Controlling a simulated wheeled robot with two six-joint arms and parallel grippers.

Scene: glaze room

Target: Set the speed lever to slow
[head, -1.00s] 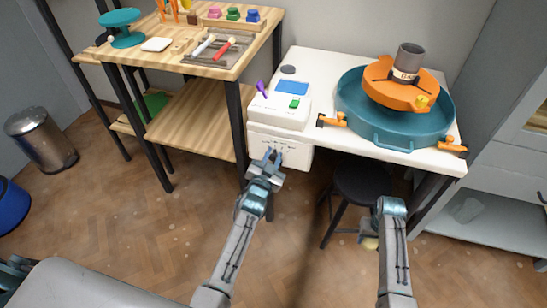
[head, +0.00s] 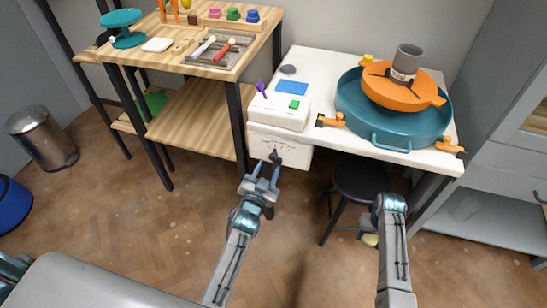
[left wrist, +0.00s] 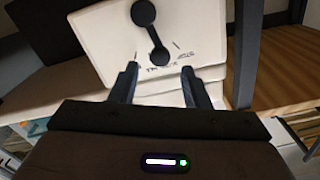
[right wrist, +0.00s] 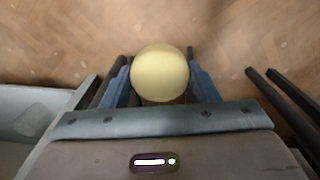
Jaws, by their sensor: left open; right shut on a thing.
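The speed lever (head: 277,157) is a short black lever on the white front panel (head: 297,156) under the wheel table. In the left wrist view the lever (left wrist: 151,35) is slightly slanted, its nearer end close to printed marks too small to read. My left gripper (head: 266,173) is open and empty, just in front of and below the lever; its fingers show apart in the left wrist view (left wrist: 160,82), not touching it. My right gripper (head: 369,238) is low by the stool, shut on a pale yellow ball (right wrist: 160,72).
A teal basin (head: 405,140) holds an orange wheel disc (head: 390,95) bearing a grey pot (head: 407,60). A dark stool (head: 360,180) stands under the table. A wooden shelf (head: 205,125) is on the left.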

